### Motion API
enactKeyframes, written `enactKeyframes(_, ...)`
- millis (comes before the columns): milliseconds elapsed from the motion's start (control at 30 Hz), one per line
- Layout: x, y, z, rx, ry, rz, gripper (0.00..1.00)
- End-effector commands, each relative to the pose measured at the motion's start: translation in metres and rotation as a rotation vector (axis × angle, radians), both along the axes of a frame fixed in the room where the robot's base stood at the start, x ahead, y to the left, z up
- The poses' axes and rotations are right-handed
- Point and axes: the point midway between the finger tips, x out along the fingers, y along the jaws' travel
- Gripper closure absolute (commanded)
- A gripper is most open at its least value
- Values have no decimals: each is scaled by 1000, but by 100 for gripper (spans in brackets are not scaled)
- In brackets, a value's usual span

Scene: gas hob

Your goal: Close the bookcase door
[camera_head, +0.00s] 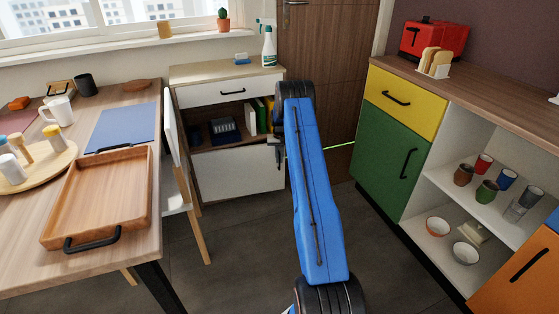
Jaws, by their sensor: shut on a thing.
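The bookcase (184,97) stands against the back wall, with a white drawer above an open shelf holding books and a dark blue box. Its white lower door (235,176) shows below the shelf; I cannot tell whether it sits flush. My blue arm reaches forward, and my gripper (278,154) is at the door's upper right edge. It is shut on the door there, though the fingertips and exact contact are small and partly hidden by my arm.
A wooden table (133,264) with a tray (105,195) fills the left, with a white chair (179,190) beside it. A green-doored cabinet (382,166) stands right. A spray bottle (268,48) stands on the bookcase. Dark floor (235,250) is clear between.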

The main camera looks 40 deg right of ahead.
Motion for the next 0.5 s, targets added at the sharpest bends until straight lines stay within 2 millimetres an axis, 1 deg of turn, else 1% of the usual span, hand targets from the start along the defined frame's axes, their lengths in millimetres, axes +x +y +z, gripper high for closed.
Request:
enactKeyframes(33, -3, -5, 0, -3, 1, -5, 100)
enactKeyframes(167, -3, -5, 0, -3, 1, -5, 100)
enactKeyframes(200, -3, -5, 0, -3, 1, -5, 88)
enactKeyframes(267, -3, -5, 0, -2, 0, -5, 74)
enactKeyframes(500, -1, -2, 0, -1, 0, -3, 74)
